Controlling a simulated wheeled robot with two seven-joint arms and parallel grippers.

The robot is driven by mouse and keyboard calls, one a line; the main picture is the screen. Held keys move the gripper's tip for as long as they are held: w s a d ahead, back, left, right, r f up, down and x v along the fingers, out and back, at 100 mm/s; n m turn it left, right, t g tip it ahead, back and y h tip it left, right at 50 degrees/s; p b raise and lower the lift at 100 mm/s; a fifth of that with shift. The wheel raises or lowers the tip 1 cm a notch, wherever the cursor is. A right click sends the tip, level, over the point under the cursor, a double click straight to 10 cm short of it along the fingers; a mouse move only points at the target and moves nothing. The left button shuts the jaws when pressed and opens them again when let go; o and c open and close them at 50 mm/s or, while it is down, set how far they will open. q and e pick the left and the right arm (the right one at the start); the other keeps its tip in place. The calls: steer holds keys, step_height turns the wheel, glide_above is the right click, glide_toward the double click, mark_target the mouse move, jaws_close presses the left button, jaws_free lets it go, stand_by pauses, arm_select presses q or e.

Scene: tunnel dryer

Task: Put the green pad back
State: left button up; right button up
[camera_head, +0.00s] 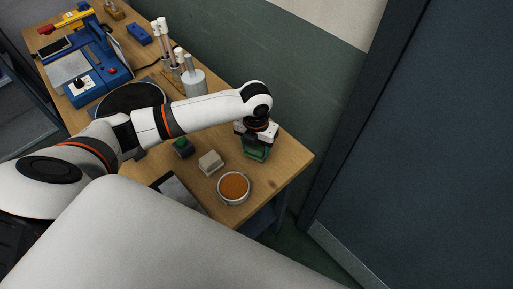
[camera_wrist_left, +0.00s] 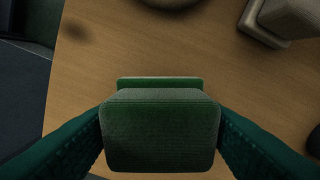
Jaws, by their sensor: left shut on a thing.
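The green pad (camera_wrist_left: 160,135) sits between the fingers of my left gripper (camera_head: 257,145) and fills the lower middle of the left wrist view. In the head view the green pad (camera_head: 254,155) shows just under the gripper, near the back right end of the wooden table (camera_head: 292,160). My left gripper is shut on the green pad. I cannot tell whether the pad touches the table. A beige block (camera_head: 211,162) and a dark block with a green top (camera_head: 183,147) stand to the left. My right gripper is not seen.
A round bowl with orange contents (camera_head: 233,188) stands in front of the gripper. A grey flat panel (camera_head: 181,191) lies at the front edge. Behind my arm are a grey holder with white-handled tools (camera_head: 193,80) and a blue machine (camera_head: 92,75). A wall borders the table's back.

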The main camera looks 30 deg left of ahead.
arm_select(q)
step_height(320, 180, down, 2)
steer(key=shift+f, duration=0.15)
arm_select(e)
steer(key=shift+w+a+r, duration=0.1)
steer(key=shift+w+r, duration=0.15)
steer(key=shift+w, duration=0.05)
arm_select(q)
steer(key=shift+f, duration=0.2)
steer(key=o, duration=1)
steer(key=shift+c, duration=0.2)
steer(key=shift+r, duration=0.1)
